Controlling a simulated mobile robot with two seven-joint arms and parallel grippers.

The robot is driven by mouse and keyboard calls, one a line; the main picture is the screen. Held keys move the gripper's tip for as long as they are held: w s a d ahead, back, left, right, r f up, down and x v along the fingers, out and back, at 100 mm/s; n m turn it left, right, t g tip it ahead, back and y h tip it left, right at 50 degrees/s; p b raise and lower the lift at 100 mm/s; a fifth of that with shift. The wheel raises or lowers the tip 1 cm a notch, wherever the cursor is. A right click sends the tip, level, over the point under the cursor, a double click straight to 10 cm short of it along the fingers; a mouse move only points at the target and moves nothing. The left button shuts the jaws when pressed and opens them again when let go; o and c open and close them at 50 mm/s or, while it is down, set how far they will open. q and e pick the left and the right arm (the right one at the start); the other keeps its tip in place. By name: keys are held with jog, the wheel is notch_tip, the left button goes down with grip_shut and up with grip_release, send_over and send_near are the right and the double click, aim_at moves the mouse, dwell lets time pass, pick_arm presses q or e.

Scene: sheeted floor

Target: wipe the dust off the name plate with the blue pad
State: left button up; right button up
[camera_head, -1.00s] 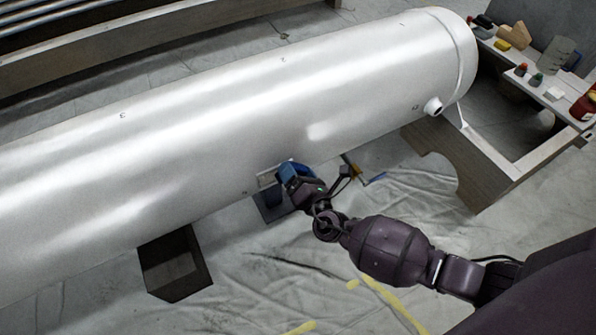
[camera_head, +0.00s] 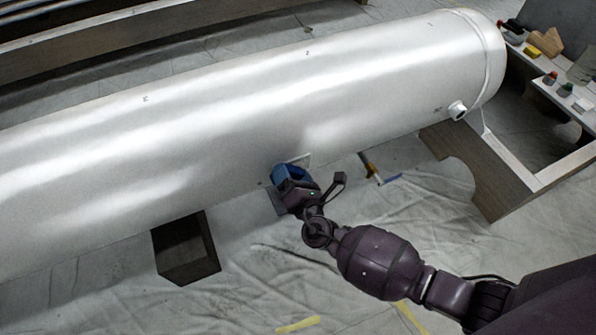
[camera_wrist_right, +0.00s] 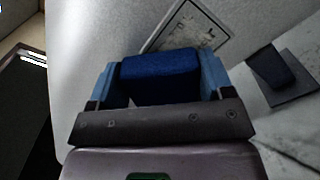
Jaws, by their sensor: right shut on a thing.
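My right gripper (camera_head: 282,172) is shut on the blue pad (camera_wrist_right: 160,76), which sits between its two light-blue fingers in the wrist view. The name plate (camera_head: 301,160) is a small pale rectangle low on the side of the silver tank (camera_head: 240,110). In the wrist view the name plate (camera_wrist_right: 190,24) lies just beyond the pad, with dark marks on its face. The pad hides its lower part. The pad is at or very close to the plate's left end in the head view; contact cannot be told. My left gripper is out of view.
Dark supports (camera_head: 185,248) stand under the tank on the wrinkled sheet. A yellow and blue item (camera_head: 370,166) lies on the floor right of the gripper. A grey frame (camera_head: 540,180) at right carries several small objects, including a yellow block (camera_head: 533,52).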

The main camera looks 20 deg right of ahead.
jog(key=shift+a+r, duration=0.15)
jog(key=shift+a, duration=0.85)
jog(key=shift+w+a+r, duration=0.1)
jog(key=shift+w+a, duration=0.05)
jog(key=shift+w, duration=0.05)
jog(key=shift+w+d+r, duration=0.1)
jog(key=shift+w+d, duration=0.15)
jog(key=shift+d, duration=0.75)
jog(key=shift+w+d+r, duration=0.1)
jog(key=shift+w+d, duration=0.1)
jog(key=shift+d, duration=0.8)
jog(key=shift+c, duration=0.4)
jog(key=shift+d+f, duration=0.1)
jog(key=shift+d, duration=2.35)
jog(key=shift+c, duration=0.4)
jog(key=shift+s+f, duration=0.15)
jog(key=shift+s, duration=0.65)
send_near(311, 156)
jog(key=shift+w+a+f, duration=0.15)
jog(key=shift+w, duration=0.25)
jog(key=shift+w+a+f, duration=0.1)
jog(key=shift+w+f, duration=0.05)
jog(key=shift+w, duration=0.25)
